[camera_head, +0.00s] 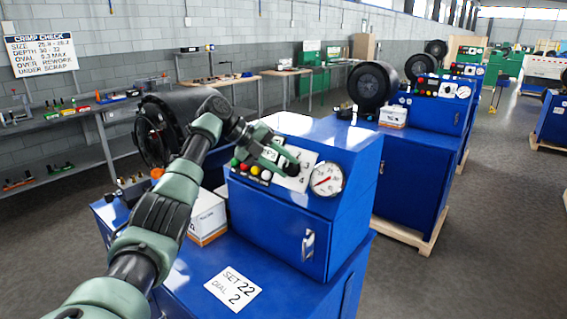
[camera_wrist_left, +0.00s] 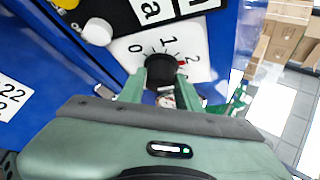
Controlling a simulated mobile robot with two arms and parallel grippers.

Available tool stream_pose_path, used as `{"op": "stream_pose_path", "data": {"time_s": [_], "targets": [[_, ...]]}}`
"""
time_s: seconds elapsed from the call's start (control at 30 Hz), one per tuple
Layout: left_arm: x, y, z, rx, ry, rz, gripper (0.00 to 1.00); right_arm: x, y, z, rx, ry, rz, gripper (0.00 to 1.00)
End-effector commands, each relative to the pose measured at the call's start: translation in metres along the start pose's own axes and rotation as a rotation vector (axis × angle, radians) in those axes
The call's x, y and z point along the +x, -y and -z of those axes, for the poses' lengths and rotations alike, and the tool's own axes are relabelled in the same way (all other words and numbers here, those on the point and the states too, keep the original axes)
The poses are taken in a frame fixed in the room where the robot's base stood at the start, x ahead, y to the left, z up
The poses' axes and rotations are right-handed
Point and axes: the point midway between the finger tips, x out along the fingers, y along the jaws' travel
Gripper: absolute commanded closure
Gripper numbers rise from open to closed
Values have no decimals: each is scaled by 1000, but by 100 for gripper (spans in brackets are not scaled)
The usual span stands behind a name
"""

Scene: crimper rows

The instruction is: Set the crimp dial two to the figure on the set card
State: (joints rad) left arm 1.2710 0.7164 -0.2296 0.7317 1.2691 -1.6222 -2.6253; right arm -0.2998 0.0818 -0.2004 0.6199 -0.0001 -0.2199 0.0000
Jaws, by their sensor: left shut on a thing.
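The set card (camera_head: 232,289) lies flat on the blue bench top and reads "SET 22 DIAL 2". Part of it shows at the left edge of the wrist view (camera_wrist_left: 12,98). The crimp dial's white plate (camera_wrist_left: 196,44) is on the blue machine front, with figures 1 and 2 legible and others partly covered. My left gripper (camera_wrist_left: 160,88) is shut on the knob. My right gripper is not in view.
A round pressure gauge (camera_head: 327,179) sits just right of the dial plate. Coloured buttons (camera_head: 252,170) are to its left. A white box (camera_head: 208,216) stands on the bench beside the machine. More blue machines (camera_head: 423,150) stand behind. The aisle floor at right is clear.

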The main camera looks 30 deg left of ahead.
Motion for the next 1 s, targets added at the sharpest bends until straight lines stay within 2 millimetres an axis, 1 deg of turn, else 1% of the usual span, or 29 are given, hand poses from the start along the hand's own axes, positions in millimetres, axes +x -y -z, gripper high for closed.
{"op": "stream_pose_path", "data": {"time_s": [0.2, 0.23, 0.27, 0.3, 0.67, 0.77, 1.0], "targets": [[0, 0, 0, 0, 1, 0, 100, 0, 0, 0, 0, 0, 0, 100], [0, 0, 0, 0, 1, 0, 64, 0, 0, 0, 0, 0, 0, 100], [0, 0, 0, 0, 1, 0, 55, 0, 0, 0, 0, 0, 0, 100], [0, 0, 0, 0, 1, 0, 44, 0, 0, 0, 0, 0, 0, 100], [-2, -1, 0, -1, 1, 0, 44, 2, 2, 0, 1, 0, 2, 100], [-13, -1, -1, 0, 3, 1, 44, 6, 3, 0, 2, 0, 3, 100], [-54, -1, 0, 1, 3, 2, 44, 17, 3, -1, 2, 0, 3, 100]]}}
